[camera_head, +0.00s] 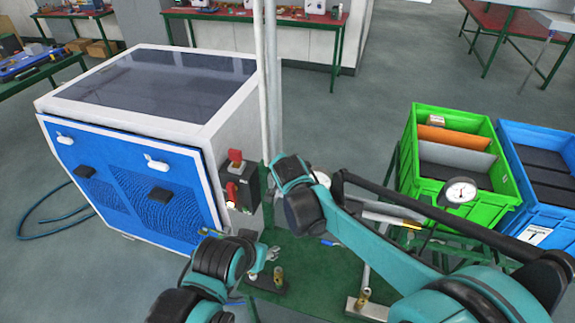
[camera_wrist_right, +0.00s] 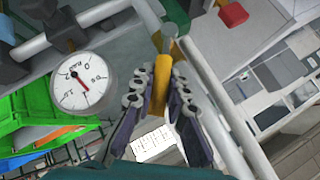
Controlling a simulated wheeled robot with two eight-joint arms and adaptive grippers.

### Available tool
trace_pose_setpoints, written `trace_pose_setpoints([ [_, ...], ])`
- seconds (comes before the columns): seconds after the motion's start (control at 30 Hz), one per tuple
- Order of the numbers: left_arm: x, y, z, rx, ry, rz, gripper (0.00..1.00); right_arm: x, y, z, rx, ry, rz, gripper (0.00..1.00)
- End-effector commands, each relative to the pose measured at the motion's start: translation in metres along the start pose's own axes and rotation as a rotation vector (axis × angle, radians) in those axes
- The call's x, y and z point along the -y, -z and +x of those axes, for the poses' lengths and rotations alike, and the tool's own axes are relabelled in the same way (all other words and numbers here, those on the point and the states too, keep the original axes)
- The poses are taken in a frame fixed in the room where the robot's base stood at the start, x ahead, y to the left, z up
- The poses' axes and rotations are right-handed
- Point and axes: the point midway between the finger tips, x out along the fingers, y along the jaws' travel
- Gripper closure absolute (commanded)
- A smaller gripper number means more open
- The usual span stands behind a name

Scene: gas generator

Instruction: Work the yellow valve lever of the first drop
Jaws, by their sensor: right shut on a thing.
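The yellow valve lever (camera_wrist_right: 161,88) shows in the right wrist view, beside a pale pipe (camera_wrist_right: 222,110). My right gripper (camera_wrist_right: 161,92) has its fingers on both sides of the lever and is shut on it. In the head view my right arm crosses the middle and hides the lever and the right gripper.
A round gauge (camera_head: 461,192) is on the right in the head view; a gauge (camera_wrist_right: 83,80) also shows in the wrist view. A blue-white generator (camera_head: 160,120) stands left. Green (camera_head: 407,165) and blue (camera_head: 515,170) crates stand right. White pipes (camera_head: 268,80) rise mid-view.

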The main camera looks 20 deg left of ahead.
Motion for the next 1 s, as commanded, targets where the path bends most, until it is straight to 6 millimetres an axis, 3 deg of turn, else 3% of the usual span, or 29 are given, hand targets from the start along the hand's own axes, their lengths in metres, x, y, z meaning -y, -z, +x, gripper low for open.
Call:
trace_pose_setpoints([
  [0.43,0.000,0.013,-0.019,0.000,0.000,0.000,0.52,0.030,-0.009,0.000,-0.076,-0.273,-0.278,1.00],
  [1.0,0.000,0.016,-0.023,0.000,0.000,0.000,0.52,0.041,-0.018,0.005,-0.122,-0.442,-0.443,1.00],
])
